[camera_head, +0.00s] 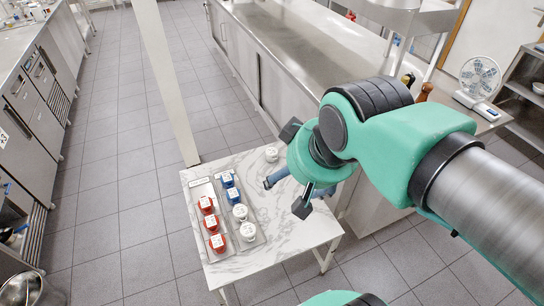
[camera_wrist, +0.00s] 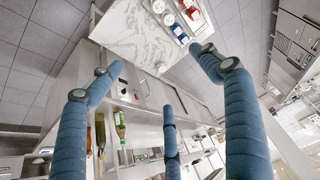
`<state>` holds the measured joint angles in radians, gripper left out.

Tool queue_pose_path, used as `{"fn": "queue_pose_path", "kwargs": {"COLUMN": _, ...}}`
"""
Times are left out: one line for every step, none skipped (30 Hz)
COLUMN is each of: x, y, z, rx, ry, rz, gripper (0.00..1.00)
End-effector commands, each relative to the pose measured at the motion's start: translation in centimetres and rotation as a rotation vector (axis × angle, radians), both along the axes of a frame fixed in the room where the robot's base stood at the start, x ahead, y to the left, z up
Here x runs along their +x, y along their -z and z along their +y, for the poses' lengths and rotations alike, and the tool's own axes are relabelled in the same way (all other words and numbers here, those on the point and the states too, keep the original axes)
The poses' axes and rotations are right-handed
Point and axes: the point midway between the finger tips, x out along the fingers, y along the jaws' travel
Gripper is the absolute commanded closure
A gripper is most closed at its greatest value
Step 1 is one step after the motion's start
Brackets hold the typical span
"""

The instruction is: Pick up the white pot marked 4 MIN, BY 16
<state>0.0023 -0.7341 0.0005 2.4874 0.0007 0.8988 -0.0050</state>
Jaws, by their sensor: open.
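Two white pots (camera_head: 240,212) (camera_head: 248,231) stand in the right row of a tray, at its near end. A third white pot (camera_head: 271,154) stands alone near the table's far edge; it also shows in the wrist view (camera_wrist: 161,68). All carry small labels, too small to read, so I cannot tell which is marked 4 MIN, BY 16. My gripper (camera_head: 283,178) is open and empty, its three blue fingers spread above the table's right side. In the wrist view my gripper (camera_wrist: 158,75) points across toward the table, apart from every pot.
The tray (camera_head: 225,250) on the marble table (camera_head: 290,232) also holds blue pots (camera_head: 227,179) and red pots (camera_head: 211,223). A white post (camera_head: 168,80) rises behind the table. A steel counter (camera_head: 290,45) runs behind.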

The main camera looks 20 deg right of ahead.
Motion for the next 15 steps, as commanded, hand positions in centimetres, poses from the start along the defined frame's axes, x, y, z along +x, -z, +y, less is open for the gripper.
{"fn": "queue_pose_path", "kwargs": {"x": 0.5, "y": -0.1, "z": 0.0, "rx": -0.001, "ry": 0.0, "rz": 0.004, "gripper": 0.22}}
{"fn": "queue_pose_path", "kwargs": {"x": 0.8, "y": -0.2, "z": -0.1, "rx": -0.002, "ry": -0.001, "rz": 0.007, "gripper": 0.22}}
{"fn": "queue_pose_path", "kwargs": {"x": 1.2, "y": -0.4, "z": -0.1, "rx": -0.002, "ry": -0.002, "rz": 0.009, "gripper": 0.22}}
{"fn": "queue_pose_path", "kwargs": {"x": 1.7, "y": -0.6, "z": -0.2, "rx": -0.003, "ry": -0.003, "rz": 0.012, "gripper": 0.22}}
{"fn": "queue_pose_path", "kwargs": {"x": 2.2, "y": -0.8, "z": -0.2, "rx": -0.004, "ry": -0.003, "rz": 0.015, "gripper": 0.22}}
{"fn": "queue_pose_path", "kwargs": {"x": 2.8, "y": -1.0, "z": -0.3, "rx": -0.005, "ry": -0.005, "rz": 0.019, "gripper": 0.22}}
{"fn": "queue_pose_path", "kwargs": {"x": 3.4, "y": -1.1, "z": -0.4, "rx": -0.006, "ry": -0.007, "rz": 0.022, "gripper": 0.22}}
{"fn": "queue_pose_path", "kwargs": {"x": 4.0, "y": -1.4, "z": -0.4, "rx": -0.008, "ry": -0.008, "rz": 0.025, "gripper": 0.22}}
{"fn": "queue_pose_path", "kwargs": {"x": 4.9, "y": -1.5, "z": -0.5, "rx": -0.009, "ry": -0.011, "rz": 0.031, "gripper": 0.22}}
{"fn": "queue_pose_path", "kwargs": {"x": 5.6, "y": -1.8, "z": -0.6, "rx": -0.011, "ry": -0.012, "rz": 0.033, "gripper": 0.22}}
{"fn": "queue_pose_path", "kwargs": {"x": 6.3, "y": -1.9, "z": -0.7, "rx": -0.012, "ry": -0.014, "rz": 0.037, "gripper": 0.22}}
{"fn": "queue_pose_path", "kwargs": {"x": 7.3, "y": -2.1, "z": -0.8, "rx": -0.013, "ry": -0.016, "rz": 0.042, "gripper": 0.22}}
{"fn": "queue_pose_path", "kwargs": {"x": 8.0, "y": -2.2, "z": -0.9, "rx": -0.015, "ry": -0.017, "rz": 0.045, "gripper": 0.22}}
{"fn": "queue_pose_path", "kwargs": {"x": 8.7, "y": -2.3, "z": -1.0, "rx": -0.016, "ry": -0.019, "rz": 0.05, "gripper": 0.22}}
{"fn": "queue_pose_path", "kwargs": {"x": 9.7, "y": -2.5, "z": -1.2, "rx": -0.018, "ry": -0.021, "rz": 0.054, "gripper": 0.22}}
